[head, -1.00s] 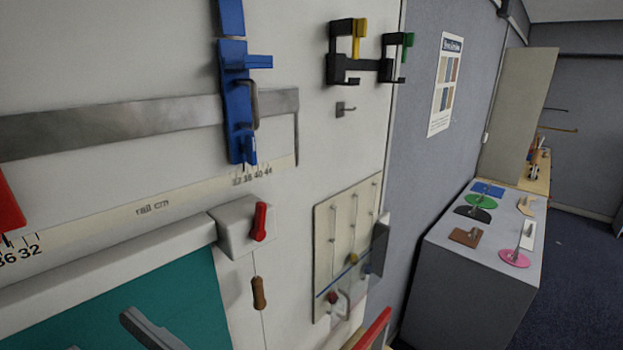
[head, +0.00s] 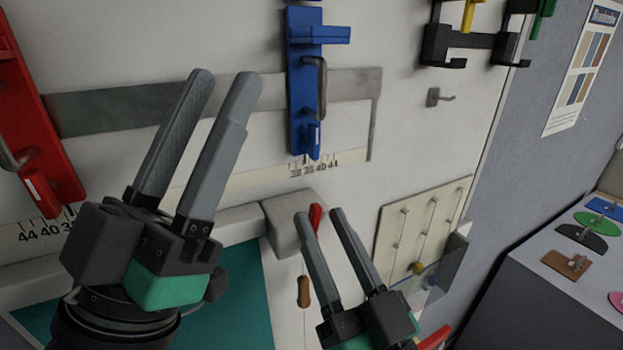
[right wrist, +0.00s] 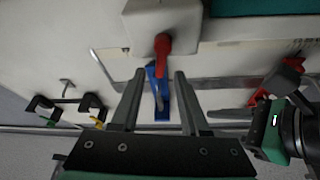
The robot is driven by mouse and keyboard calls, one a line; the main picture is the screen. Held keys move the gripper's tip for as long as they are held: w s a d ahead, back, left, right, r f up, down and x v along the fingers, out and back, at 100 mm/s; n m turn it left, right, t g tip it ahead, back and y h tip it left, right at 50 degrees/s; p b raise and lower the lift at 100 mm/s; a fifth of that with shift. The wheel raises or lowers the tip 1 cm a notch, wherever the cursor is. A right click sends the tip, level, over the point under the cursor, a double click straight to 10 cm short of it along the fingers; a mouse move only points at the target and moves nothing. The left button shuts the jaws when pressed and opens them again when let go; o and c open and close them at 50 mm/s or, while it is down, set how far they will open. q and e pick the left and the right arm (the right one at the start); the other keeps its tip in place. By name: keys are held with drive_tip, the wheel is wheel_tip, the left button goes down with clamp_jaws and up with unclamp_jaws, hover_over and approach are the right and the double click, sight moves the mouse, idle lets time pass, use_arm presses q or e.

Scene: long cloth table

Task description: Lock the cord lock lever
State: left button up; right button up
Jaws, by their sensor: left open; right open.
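In the right wrist view, the red lever (right wrist: 163,50) is on the box (right wrist: 160,22), in line with the gap between the open fingers (right wrist: 159,74); no contact is clear. My left gripper (head: 226,79) is open and empty in front of the wall; its arm also shows in the right wrist view (right wrist: 275,130).
A blue clamp (head: 303,95) and a red clamp (head: 30,130) sit on the metal rail (head: 110,107). A black clamp (head: 470,42) and hook (head: 434,97) are at the upper right. A corded board (head: 405,230) is right of the lock.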

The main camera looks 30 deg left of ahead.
sight(314, 203)
drive_tip(key=p+x, duration=0.1)
drive_tip(key=x, duration=0.5)
drive_tip(key=shift+w, duration=0.15)
drive_tip(key=shift+c, duration=0.2)
clamp_jaws()
